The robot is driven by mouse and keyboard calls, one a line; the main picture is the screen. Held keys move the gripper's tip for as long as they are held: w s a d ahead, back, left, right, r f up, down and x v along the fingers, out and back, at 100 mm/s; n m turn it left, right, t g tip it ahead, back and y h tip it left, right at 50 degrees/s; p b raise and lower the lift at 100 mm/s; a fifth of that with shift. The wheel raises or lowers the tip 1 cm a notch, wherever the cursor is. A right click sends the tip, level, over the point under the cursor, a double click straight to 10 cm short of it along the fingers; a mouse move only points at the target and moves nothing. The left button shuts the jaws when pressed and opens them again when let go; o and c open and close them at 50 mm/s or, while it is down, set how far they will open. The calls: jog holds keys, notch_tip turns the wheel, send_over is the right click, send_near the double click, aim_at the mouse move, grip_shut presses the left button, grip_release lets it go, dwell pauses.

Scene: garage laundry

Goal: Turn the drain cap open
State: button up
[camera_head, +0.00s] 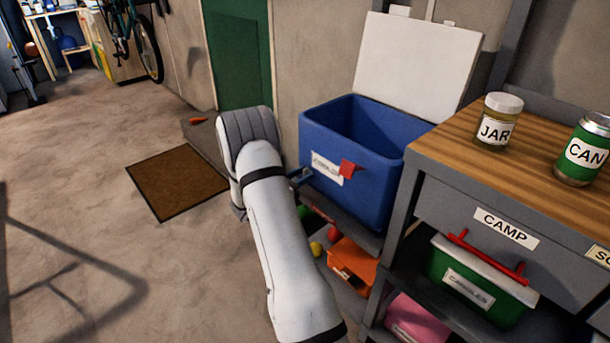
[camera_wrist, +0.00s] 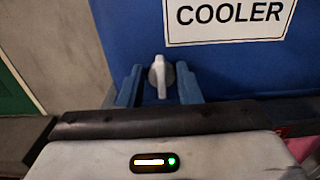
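The blue cooler (camera_head: 380,185) stands with its white lid (camera_head: 418,60) raised; it also fills the back of the wrist view (camera_wrist: 130,30). The drain cap (camera_wrist: 157,72) is a pale grey knob low on the cooler's front, below the COOLER label (camera_wrist: 230,18). Its grip ridge looks upright. My gripper (camera_wrist: 159,86) is open, with one blue finger on each side of the cap. A small gap shows at the left finger; I cannot tell whether the right finger touches. In the head view my gripper (camera_head: 300,178) is at the cooler's lower left, and the cap is hidden.
A red latch (camera_head: 350,169) sticks out from the cooler's front. Below is a shelf with an orange bin (camera_head: 352,262). The workbench (camera_head: 540,165) at the right holds a jar (camera_head: 496,122) and a can (camera_head: 583,150). The floor at the left is open, with a brown mat (camera_head: 176,182).

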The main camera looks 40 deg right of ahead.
jog(key=shift+c, duration=0.4)
grip_shut()
jog(key=shift+d+r, duration=0.15)
jog(key=shift+d, duration=0.1)
jog(key=shift+w+a, duration=0.1)
jog(key=shift+a, duration=0.1)
jog(key=shift+a+n+p, duration=0.1)
jog(key=shift+n+p, duration=0.5)
jog(key=shift+p, duration=0.1)
jog(key=n+p, duration=0.4)
jog(key=n, duration=0.1)
jog(key=shift+w+a, duration=0.1)
jog(key=shift+w, duration=0.1)
jog(key=n+p, duration=0.2)
jog(key=n, duration=0.1)
jog(key=n+p, duration=0.2)
jog(key=n, duration=0.1)
jog(key=shift+w+f, duration=0.2)
jog(key=n+p, duration=0.1)
jog(key=n, duration=0.3)
jog(key=n+p, duration=0.1)
jog(key=shift+f+n+p, duration=0.25)
jog(key=shift+n+p, duration=0.05)
jog(key=shift+n, duration=0.1)
